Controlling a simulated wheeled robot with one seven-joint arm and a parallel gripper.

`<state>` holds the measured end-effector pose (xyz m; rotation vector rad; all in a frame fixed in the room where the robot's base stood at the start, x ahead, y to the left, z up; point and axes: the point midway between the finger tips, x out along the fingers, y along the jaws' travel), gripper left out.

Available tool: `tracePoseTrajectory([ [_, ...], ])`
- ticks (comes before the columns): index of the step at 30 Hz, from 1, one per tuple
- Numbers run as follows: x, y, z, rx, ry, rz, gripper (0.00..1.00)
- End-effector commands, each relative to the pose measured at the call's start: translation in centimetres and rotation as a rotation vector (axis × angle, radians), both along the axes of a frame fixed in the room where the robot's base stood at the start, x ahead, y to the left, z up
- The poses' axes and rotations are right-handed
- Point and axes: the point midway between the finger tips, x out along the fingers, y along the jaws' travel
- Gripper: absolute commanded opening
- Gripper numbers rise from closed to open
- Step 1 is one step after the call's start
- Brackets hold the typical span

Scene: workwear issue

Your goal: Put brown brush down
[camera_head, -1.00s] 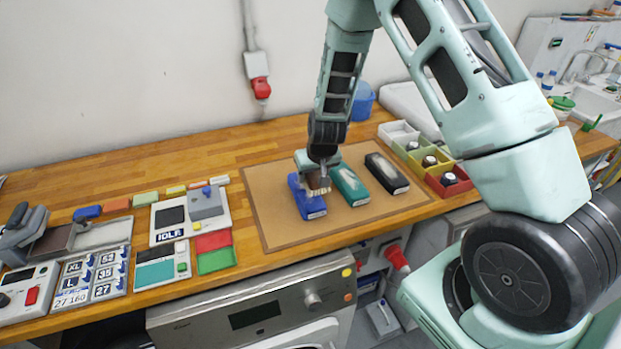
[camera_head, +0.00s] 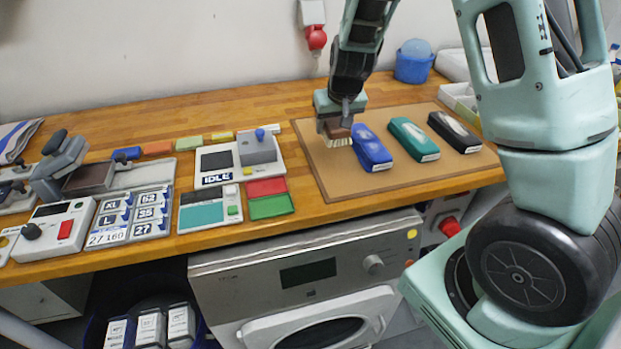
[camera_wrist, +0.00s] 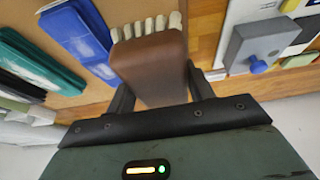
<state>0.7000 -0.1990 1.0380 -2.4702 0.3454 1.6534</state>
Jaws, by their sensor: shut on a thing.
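The brown brush (camera_wrist: 150,70) has a brown block and pale bristles, and sits between the two fingers of my gripper (camera_wrist: 155,92) in the wrist view. In the head view my gripper (camera_head: 340,125) is shut on the brush (camera_head: 338,138), bristles downward, over the left part of the tan mat (camera_head: 345,187). The brush is just left of the blue shoe-shaped block (camera_head: 371,150). I cannot tell whether the bristles touch the mat.
A green block (camera_head: 413,140) and a black block (camera_head: 455,133) lie right of the blue one. Left of the mat are a grey device marked IDLE (camera_head: 215,163) and red and green pads (camera_head: 270,206). The mat's front left is bare.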

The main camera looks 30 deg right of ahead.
Motion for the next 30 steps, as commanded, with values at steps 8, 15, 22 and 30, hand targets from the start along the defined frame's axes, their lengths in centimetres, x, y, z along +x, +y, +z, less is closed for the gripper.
tracePoseTrajectory([
  [8,-0.3,-0.2,-3.3,0.005,0.004,-0.009,0.31],
  [15,-0.2,-0.2,-6.3,0.004,0.001,-0.005,0.31],
  [22,-0.3,-0.2,-9.3,0.005,0.003,-0.007,0.31],
  [30,-0.2,-0.1,-10.1,0.004,-0.001,-0.005,0.31],
])
